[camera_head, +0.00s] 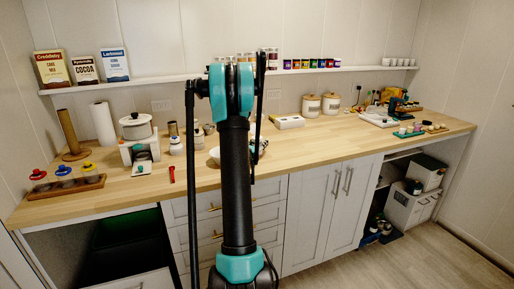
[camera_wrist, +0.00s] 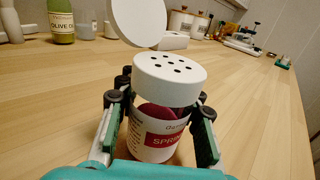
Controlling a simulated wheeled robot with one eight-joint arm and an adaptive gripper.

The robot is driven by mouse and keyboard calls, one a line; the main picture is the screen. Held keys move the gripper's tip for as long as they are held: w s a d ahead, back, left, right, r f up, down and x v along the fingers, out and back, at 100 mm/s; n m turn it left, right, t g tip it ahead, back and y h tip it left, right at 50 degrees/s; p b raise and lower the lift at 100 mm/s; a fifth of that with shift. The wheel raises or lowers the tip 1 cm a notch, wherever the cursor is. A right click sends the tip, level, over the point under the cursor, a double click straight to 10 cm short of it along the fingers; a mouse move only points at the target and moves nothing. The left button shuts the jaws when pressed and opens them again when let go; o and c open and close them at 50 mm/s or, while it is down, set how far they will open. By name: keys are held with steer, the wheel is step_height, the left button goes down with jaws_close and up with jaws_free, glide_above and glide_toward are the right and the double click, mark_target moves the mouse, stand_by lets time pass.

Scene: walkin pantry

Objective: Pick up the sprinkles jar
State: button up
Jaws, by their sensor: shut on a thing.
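The sprinkles jar (camera_wrist: 160,140) is upright in the wrist view, with a white body, a red label reading "SPRIN" and dark pink contents. Its white lid has several holes, and a round white flap stands raised above it. My gripper (camera_wrist: 163,108) has a finger on each side of the jar and is shut on it, below the lid. In the head view my arm hides the jar; only a teal bit of my gripper (camera_head: 262,147) shows over the counter.
The wooden counter (camera_wrist: 262,105) is clear around the jar. An olive oil bottle (camera_wrist: 62,22) stands behind it to the left. In the head view, a white bowl (camera_head: 214,154) is partly hidden by my arm, and a white scale (camera_head: 141,153) stands further left. A wall shelf (camera_head: 170,79) runs above.

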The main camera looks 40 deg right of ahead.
jaws_close()
steer(key=shift+r, duration=0.1)
